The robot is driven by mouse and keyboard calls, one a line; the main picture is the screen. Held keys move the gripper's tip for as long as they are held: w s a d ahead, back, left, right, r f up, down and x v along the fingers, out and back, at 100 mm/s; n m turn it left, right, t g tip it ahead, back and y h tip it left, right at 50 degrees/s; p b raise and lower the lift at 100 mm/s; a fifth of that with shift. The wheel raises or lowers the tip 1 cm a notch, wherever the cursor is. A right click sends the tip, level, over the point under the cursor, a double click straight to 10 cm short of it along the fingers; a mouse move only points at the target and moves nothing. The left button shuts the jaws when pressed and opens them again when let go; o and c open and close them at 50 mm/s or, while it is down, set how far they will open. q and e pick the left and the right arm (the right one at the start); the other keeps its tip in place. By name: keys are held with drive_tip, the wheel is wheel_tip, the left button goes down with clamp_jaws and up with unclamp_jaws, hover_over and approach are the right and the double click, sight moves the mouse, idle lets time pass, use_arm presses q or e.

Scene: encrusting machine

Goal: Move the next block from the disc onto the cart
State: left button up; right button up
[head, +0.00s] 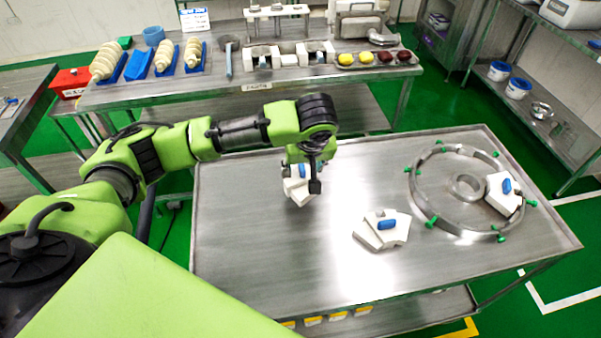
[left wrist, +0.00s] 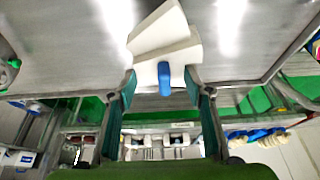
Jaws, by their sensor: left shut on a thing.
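My left gripper (head: 307,172) is shut on a white angular block with a blue handle (head: 296,189), held over the left-middle of the steel cart top (head: 250,250). In the left wrist view the held block (left wrist: 165,35) and its blue handle (left wrist: 164,78) show at the fingers (left wrist: 162,85). Another white block piece or pieces with a blue handle (head: 384,231) lie on the cart's middle. The ring-shaped disc (head: 418,198) with green knobs is at the right, and a white block with a blue handle (head: 501,203) sits at its right side. My right gripper is out of view.
A steel bench (head: 130,97) behind the cart carries blue trays, white fixtures and a tray of yellow and dark red pieces (head: 375,59). A shelf (head: 553,120) stands at the far right. The cart's left and front areas are bare.

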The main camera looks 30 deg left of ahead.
sight(300, 175)
use_arm(q)
drive_tip(key=shift+w+a+f, duration=0.3)
drive_tip(key=shift+a+f, duration=0.05)
drive_tip(key=shift+f, duration=0.2)
drive_tip(key=shift+w+a+f, duration=0.3)
drive_tip(key=shift+a+f, duration=0.05)
drive_tip(key=shift+f, duration=0.15)
drive_tip(key=p+x, duration=0.1)
drive_tip(key=x, duration=0.2)
drive_tip(key=shift+s+f+p, duration=0.1)
drive_tip(key=shift+s+p, duration=0.2)
drive_tip(key=shift+p, duration=0.05)
drive_tip(key=shift+d+f, duration=0.1)
drive_tip(key=shift+f, duration=0.3)
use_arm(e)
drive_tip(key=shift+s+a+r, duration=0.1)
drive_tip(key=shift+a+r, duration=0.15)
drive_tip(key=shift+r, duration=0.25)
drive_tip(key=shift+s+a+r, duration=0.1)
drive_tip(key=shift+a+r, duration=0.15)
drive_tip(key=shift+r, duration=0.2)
use_arm(q)
drive_tip(key=shift+f, duration=0.1)
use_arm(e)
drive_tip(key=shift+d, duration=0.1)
use_arm(q)
drive_tip(key=o, duration=1.4)
drive_tip(key=shift+c, duration=0.2)
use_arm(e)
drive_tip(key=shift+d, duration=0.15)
